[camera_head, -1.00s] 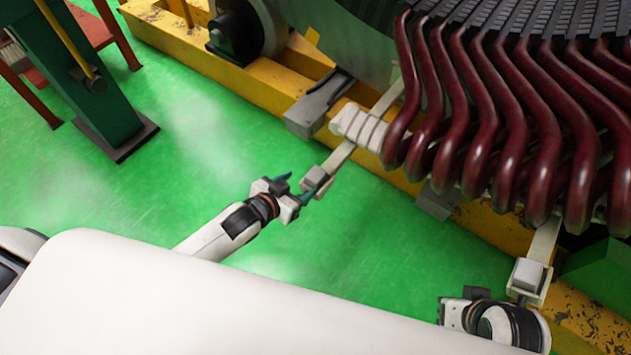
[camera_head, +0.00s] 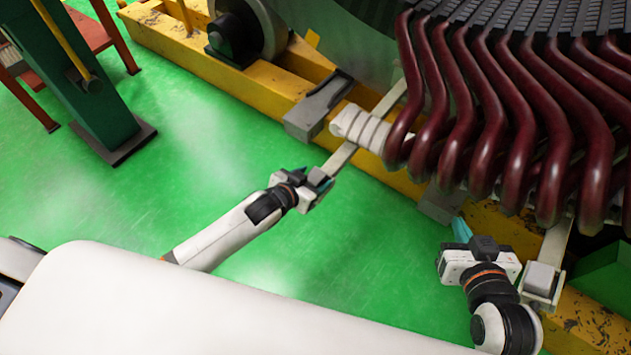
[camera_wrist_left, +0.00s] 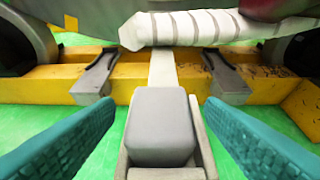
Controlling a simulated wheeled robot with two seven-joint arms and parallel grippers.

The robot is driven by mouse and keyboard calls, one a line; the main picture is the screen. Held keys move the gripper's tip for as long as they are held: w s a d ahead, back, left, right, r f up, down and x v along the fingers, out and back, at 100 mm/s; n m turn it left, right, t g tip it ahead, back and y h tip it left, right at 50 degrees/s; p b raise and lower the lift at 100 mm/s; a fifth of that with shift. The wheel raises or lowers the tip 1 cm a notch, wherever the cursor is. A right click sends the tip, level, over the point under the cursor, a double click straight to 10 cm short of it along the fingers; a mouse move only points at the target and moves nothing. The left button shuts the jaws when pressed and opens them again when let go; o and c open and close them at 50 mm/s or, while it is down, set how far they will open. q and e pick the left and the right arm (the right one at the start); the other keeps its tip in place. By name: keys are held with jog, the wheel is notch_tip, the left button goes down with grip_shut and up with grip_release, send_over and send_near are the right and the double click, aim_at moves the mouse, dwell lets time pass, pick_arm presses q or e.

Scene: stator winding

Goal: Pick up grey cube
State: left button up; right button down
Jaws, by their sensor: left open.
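A grey cube (camera_wrist_left: 160,125) with rounded edges sits in a pale holder at the end of a flat bar, centred in the left wrist view. My left gripper (camera_head: 318,180) is open. Its two teal fingers stand on either side of the cube, with gaps showing between each finger and the cube. A second light grey cube (camera_head: 541,279) sits on a similar bracket at the lower right. My right gripper (camera_head: 463,231) is to the left of that cube, one teal finger showing; its opening cannot be made out.
Dark red coils (camera_head: 510,130) of the stator hang above and right. A white wrapped bundle (camera_head: 360,127) lies beyond the left cube. A yellow beam (camera_head: 265,98) crosses behind, and a green post (camera_head: 85,90) stands at left. Green floor (camera_head: 370,230) is open between my arms.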

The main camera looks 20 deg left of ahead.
pick_arm(q)
jog(key=c, duration=1.1)
jog(key=shift+w, duration=0.1)
jog(key=shift+r, duration=0.1)
